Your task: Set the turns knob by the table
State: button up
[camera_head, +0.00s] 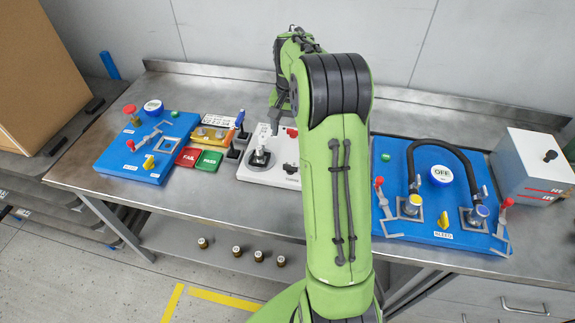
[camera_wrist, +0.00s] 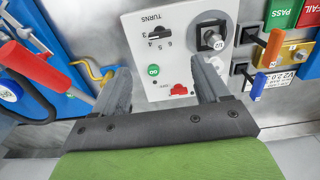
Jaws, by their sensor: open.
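A white panel (camera_head: 248,172) lies on the steel bench, partly hidden behind my arm. The knob's exact setting is too small to tell. A silver post on a black square base (camera_wrist: 212,40) is beside it. My gripper (camera_wrist: 163,85) is open and empty, its fingers apart over the panel's edge with a green disc and a red switch between them. I see no printed table clearly.
A blue station (camera_head: 120,165) is at the left, and another (camera_head: 405,150) with a hose and gauge is at the right. Red FAIL (camera_head: 188,157) and green PASS (camera_head: 208,161) pads sit beside the panel. A white box (camera_head: 535,165) stands far right. Bare bench lies behind the panel.

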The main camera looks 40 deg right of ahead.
aim_at(290, 166)
notch_tip(290, 166, down, 14)
jog(key=shift+f+b, duration=0.1)
jog(key=shift+b, duration=1.05)
jog(key=c, duration=1.1)
jog(key=shift+o, duration=0.2)
jog(key=n, duration=0.3)
jog(key=shift+n, duration=0.4)
jog(key=shift+n+p, duration=0.3)
jog(key=shift+n, duration=1.7)
